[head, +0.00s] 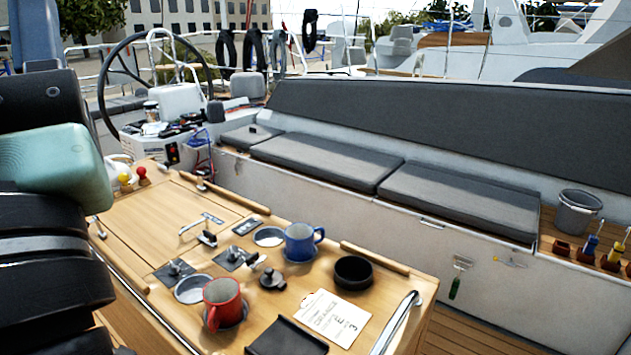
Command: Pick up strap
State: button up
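I cannot pick out a strap for certain. A thin blue cord or strap-like loop (201,141) hangs beside the white helm pedestal (178,106). Several small dark items (186,122) lie on the pedestal's ledge, too small to tell apart. My arm fills the left edge with dark links and a teal part, and hides what is behind it. My gripper's fingers do not show.
A wooden table (140,212) holds a red mug (223,303), a blue mug (299,242), a black bowl (353,273), a printed card (327,316) and a black tray (287,339). A cushioned bench (330,160) runs behind; a grey bucket (577,212) stands right.

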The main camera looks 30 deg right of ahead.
aim_at(593, 242)
jog(key=l+z, duration=0.2)
jog(key=z, duration=0.25)
jog(key=l+z, duration=0.15)
jog(key=z, duration=0.25)
jog(key=l+z, duration=0.2)
jog(key=z, duration=0.25)
jog(key=i+l+z, duration=0.1)
jog(key=z, duration=0.3)
jog(key=i+l+z, duration=0.6)
jog(key=i+l, duration=0.25)
